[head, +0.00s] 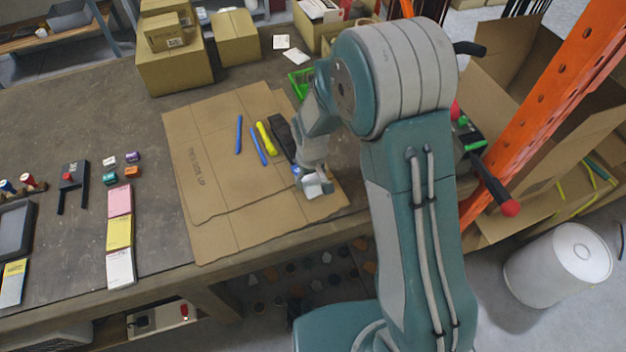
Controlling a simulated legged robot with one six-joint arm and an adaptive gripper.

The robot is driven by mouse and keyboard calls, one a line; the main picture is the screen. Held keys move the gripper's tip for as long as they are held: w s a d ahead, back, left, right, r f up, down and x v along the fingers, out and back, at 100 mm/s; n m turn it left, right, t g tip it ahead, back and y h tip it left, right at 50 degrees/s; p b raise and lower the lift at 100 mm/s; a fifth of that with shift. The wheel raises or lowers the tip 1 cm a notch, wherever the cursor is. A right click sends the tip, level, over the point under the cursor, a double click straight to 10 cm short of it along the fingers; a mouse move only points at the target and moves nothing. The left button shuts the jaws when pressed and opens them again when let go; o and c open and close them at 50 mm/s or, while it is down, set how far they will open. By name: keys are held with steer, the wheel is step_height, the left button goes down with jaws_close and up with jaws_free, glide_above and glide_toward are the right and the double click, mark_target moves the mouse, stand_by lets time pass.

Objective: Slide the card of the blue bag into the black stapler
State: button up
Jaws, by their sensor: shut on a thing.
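The black stapler (281,136) looks like the long dark shape lying on the cardboard sheet, beside a yellow tool. My gripper (316,186) is low over the right part of the cardboard, just in front of the stapler's near end. A small blue patch, which looks like part of the blue bag (296,170), shows at the gripper's left side. My gripper is shut on it, but the fingers and arm hide most of it. The bag's card cannot be made out. Whether the bag touches the stapler cannot be told.
Blue pens (239,134) and a yellow tool (265,139) lie left of the stapler on the cardboard (210,150). A green basket (300,82) and boxes (175,68) stand behind. An orange rack post (545,110) rises at right. The cardboard's left part is clear.

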steer(key=shift+w+a, duration=0.4)
steer(key=shift+w, duration=0.4)
steer(key=shift+w+a, duration=0.35)
steer(key=shift+w, duration=0.45)
steer(key=o, duration=1)
step_height(320, 180, up, 12)
